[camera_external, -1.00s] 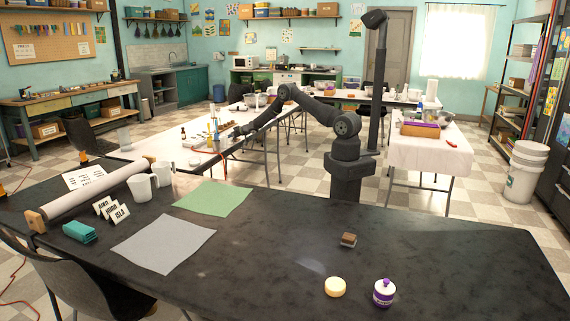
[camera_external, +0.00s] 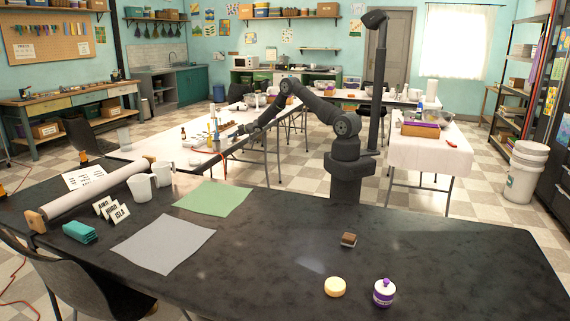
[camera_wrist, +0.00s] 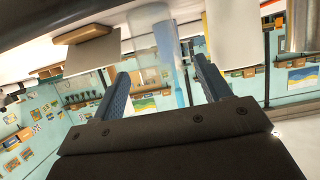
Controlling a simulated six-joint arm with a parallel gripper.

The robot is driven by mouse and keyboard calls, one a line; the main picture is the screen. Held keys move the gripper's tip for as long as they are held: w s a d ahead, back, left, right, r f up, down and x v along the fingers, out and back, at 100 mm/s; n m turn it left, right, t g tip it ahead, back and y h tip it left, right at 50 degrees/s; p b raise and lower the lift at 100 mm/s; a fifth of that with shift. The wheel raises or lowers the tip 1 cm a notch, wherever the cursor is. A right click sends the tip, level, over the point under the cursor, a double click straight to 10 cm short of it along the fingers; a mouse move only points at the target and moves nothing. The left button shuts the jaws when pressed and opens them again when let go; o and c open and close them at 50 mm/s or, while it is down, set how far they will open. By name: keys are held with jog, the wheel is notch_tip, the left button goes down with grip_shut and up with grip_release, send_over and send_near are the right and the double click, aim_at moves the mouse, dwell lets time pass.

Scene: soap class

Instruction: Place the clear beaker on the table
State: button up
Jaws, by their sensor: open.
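My gripper (camera_wrist: 160,70) is open in the wrist view, its two dark blue fingers pointing up and away from the camera. A tall clear cylindrical vessel (camera_wrist: 150,35) with a bluish tint shows beyond and between the fingertips; I cannot tell whether it is the clear beaker or whether a finger touches it. In the external view my gripper (camera_external: 238,132) is low over the white-covered table (camera_external: 180,158) at the back left, near a cluster of small bottles and vessels (camera_external: 213,122). The beaker cannot be picked out there.
The wrist view is tilted, with a white cylinder (camera_wrist: 232,35) and a metal one (camera_wrist: 302,25) at the right. The dark front table holds two white mugs (camera_external: 140,187), a cream disc (camera_external: 335,287) and a purple-white jar (camera_external: 384,293). Its middle is largely clear.

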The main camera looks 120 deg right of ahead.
jog(key=v, duration=0.8)
dwell(0.5)
jog(key=x, duration=1.1)
jog(key=shift+w+d+f, duration=0.15)
jog(key=shift+w+d, duration=0.1)
jog(key=shift+f, duration=0.15)
jog(key=shift+r, duration=0.25)
